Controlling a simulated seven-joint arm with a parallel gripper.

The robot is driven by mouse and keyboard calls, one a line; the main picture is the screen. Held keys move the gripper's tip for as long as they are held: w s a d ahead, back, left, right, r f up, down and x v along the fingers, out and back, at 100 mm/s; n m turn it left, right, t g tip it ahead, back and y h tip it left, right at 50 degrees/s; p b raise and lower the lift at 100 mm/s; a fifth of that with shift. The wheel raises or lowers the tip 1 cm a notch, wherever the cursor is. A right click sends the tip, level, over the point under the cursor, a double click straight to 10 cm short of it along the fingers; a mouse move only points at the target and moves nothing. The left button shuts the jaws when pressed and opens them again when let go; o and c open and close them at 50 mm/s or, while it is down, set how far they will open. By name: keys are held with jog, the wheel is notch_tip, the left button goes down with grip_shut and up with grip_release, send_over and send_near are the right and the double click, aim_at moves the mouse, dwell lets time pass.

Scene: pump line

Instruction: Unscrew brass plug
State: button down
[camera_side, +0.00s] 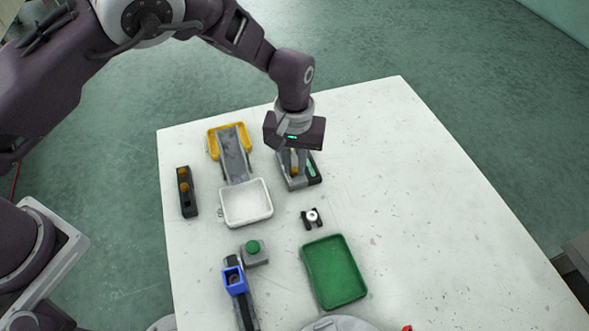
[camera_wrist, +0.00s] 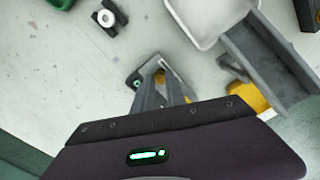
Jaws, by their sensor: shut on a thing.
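My gripper (camera_side: 294,172) points down over a grey fixture (camera_side: 288,184) with a black, green-marked side, near the middle of the white table. Its fingers are shut on the brass plug (camera_side: 295,169), which shows as a small golden patch between them. In the wrist view my gripper's fingers (camera_wrist: 160,82) come together over the same fixture (camera_wrist: 134,80), with a bit of the brass plug (camera_wrist: 159,76) between them. The fingers hide most of the plug, and I cannot tell how deep it sits in the fixture.
A black rack (camera_side: 188,205) with brass pieces stands left. A yellow tray (camera_side: 213,145), grey chute (camera_side: 234,160) and white tray (camera_side: 246,205) lie between. Nearer are a black holder with a pale ring (camera_side: 312,217), green tray (camera_side: 335,272), green button (camera_side: 253,246) and blue-topped device (camera_side: 235,280). The right side is clear.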

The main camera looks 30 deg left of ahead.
jog(key=n, duration=0.8)
jog(key=shift+n, duration=0.8)
